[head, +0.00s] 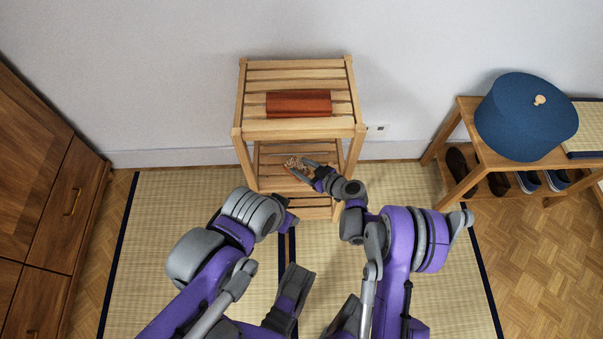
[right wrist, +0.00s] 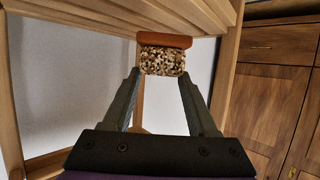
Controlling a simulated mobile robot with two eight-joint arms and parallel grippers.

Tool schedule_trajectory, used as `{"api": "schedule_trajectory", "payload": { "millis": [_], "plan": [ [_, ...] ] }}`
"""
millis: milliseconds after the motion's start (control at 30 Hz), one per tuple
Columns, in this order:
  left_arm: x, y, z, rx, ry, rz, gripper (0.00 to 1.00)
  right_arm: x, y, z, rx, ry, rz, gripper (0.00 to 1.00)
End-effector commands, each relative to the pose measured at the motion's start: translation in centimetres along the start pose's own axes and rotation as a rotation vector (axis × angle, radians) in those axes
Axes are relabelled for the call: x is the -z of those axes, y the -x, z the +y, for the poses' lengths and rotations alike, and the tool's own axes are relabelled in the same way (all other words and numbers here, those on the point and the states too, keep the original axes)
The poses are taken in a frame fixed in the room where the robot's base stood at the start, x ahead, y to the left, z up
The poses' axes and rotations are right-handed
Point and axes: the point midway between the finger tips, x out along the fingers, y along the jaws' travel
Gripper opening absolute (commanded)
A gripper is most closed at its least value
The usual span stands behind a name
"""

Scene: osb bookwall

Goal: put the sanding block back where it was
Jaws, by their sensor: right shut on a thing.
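A small speckled brown block with an orange-brown strip along its upper edge, which looks like the sanding block (right wrist: 162,62), is between the fingertips of my right gripper (right wrist: 161,73). In the head view the speckled block (head: 294,163) shows at the tip of my right gripper (head: 304,170), under the front edge of the shelf unit's top. The gripper is shut on it. The wooden shelf unit (head: 248,131) has a slatted top and lower slatted shelves. I cannot make out the jaws of my left gripper; its arm is folded at lower left.
A red-brown box (head: 299,104) lies on the unit's top. A wooden cabinet (head: 40,190) stands at left. Tatami mats (head: 170,220) lie in front, and the wall is close behind.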

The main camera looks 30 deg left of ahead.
Motion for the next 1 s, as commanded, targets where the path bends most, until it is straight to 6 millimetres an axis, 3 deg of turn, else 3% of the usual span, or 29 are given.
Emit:
{"api": "schedule_trajectory", "payload": {
  "millis": [333,667,700,833,1000],
  "plan": [
    [-0.3,-1.1,0.0,0.000,0.000,-0.003,0.50,-3.6,-1.5,0.0,0.000,-0.001,0.000,0.00],
    [-0.3,-1.2,0.0,0.000,0.000,-0.004,0.50,-3.9,-1.6,0.0,0.000,0.000,0.000,0.00],
    [-0.3,-1.1,0.0,0.000,0.000,-0.004,0.50,-3.8,-1.6,0.0,0.000,0.000,0.000,0.66],
    [-0.3,-1.1,0.0,0.000,0.000,-0.003,0.50,-3.8,-1.5,0.0,0.000,0.000,0.000,0.89],
    [-0.3,-1.1,0.0,0.000,0.000,-0.003,0.50,-3.8,-1.5,0.0,0.000,0.000,0.000,0.89]
  ]
}}
